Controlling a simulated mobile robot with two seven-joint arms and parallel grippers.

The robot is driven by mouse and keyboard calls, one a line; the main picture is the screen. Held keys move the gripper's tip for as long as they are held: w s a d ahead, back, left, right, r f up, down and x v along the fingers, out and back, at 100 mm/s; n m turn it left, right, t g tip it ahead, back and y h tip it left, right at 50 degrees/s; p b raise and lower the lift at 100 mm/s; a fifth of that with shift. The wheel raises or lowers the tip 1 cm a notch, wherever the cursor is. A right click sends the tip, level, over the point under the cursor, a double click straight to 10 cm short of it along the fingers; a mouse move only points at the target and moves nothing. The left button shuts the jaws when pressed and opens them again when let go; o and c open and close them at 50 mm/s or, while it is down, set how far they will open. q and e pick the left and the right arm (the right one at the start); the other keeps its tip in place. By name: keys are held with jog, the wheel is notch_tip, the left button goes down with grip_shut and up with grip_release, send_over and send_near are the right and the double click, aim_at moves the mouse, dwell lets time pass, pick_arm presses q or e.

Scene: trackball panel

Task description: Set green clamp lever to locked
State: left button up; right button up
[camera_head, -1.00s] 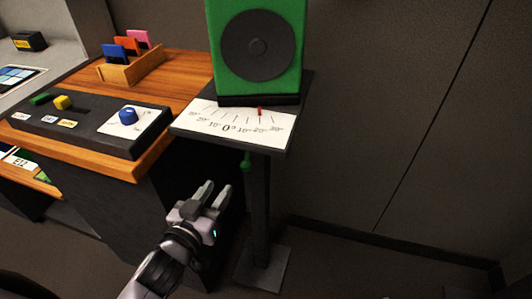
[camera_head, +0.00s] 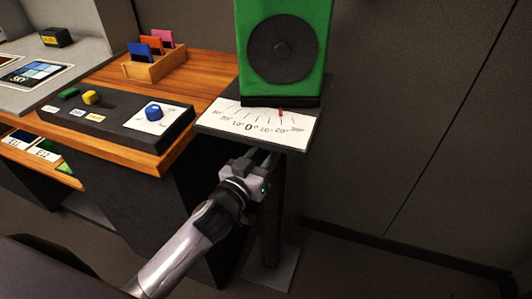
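The green clamp lever does not show now; the gripper is at the place under the platform where it was seen. The platform (camera_head: 212,121) carries a white angle scale (camera_head: 265,130) and stands on a dark post (camera_head: 272,225). A green speaker (camera_head: 322,60) sits on it, and a red pointer (camera_head: 281,113) is right of the 0 mark. My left gripper (camera_head: 260,157) is just under the platform's front edge, its fingers pointing up and apart. I cannot tell whether they touch the lever. My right gripper is out of view.
A wooden desk (camera_head: 110,75) on the left holds a control box (camera_head: 118,125) with a blue knob (camera_head: 153,111). A wooden holder (camera_head: 165,70) with coloured cards stands behind. A bare wall (camera_head: 420,120) is right; floor there is clear.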

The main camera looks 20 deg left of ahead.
pick_arm(q)
jog(key=shift+w+d, duration=0.1)
jog(key=shift+w, duration=0.3)
grip_shut()
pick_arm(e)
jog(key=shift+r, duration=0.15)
